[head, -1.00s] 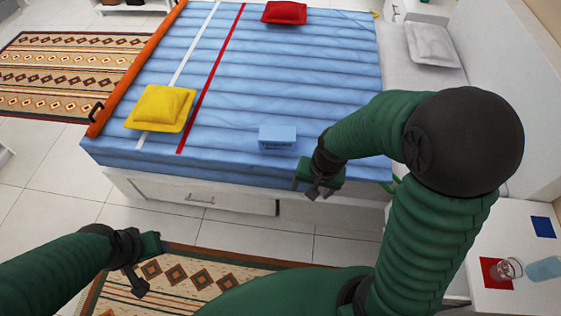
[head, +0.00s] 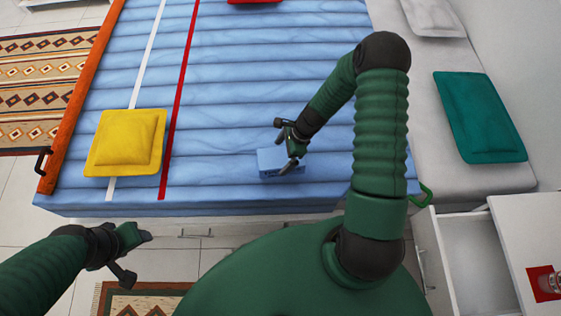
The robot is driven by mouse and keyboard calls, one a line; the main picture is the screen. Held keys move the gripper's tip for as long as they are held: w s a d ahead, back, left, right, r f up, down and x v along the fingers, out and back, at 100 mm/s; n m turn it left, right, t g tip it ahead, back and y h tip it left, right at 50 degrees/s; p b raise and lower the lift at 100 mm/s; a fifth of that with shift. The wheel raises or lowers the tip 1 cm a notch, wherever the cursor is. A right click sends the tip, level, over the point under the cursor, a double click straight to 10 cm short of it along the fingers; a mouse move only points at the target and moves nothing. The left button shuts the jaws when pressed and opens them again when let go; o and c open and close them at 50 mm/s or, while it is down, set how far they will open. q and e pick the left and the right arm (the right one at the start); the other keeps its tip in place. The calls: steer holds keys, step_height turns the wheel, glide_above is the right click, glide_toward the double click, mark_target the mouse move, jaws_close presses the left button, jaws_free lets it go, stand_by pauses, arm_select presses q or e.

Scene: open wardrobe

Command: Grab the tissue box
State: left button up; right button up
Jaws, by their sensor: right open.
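The tissue box (head: 268,163), a small blue box, sits on the blue bed near its front edge. My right gripper (head: 287,150) is open at the box's right end, with one finger in front of the box's top right part. I cannot tell whether it touches the box. The box's right side is partly hidden by the gripper. My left gripper (head: 134,254) is open and empty, in front of the bed at the lower left.
A yellow pillow (head: 126,142) lies on the bed to the left. A teal pillow (head: 481,117) lies on the grey surface at the right. An open drawer (head: 477,262) and a white tabletop with a red item (head: 540,280) stand at the lower right.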

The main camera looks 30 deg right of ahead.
steer(key=b+x, duration=0.1)
steer(key=x, duration=0.4)
steer(key=shift+s+d+f, duration=0.1)
steer(key=shift+f, duration=0.15)
steer(key=shift+s+r, duration=0.1)
steer(key=shift+r, duration=0.05)
steer(key=c, duration=1.7)
